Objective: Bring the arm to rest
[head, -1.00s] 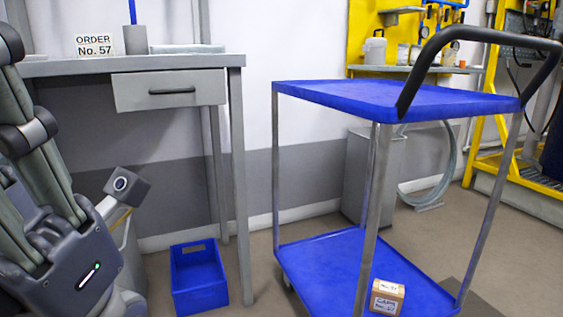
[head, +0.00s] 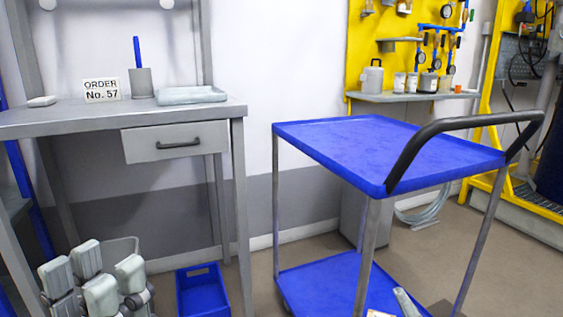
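My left gripper (head: 95,278) is at the lower left, below the workbench and in front of a grey bin. Its pale grey-green finger pads point up. Gaps show between the pads, but I cannot tell how far it is open; I see nothing between them. A pale grey-green piece (head: 406,302), which looks like a fingertip of my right gripper, reaches in at the bottom edge over the cart's lower shelf. The rest of it is out of frame. Beside it, the top of a small carton (head: 379,314) shows, cut off by the frame.
The blue cart (head: 340,140) with a black handle stands right of centre, its top empty. The grey workbench (head: 60,117) carries an order sign (head: 101,90), a pen cup (head: 140,82) and a tray (head: 190,95). A blue crate (head: 202,292) stands on the floor between them.

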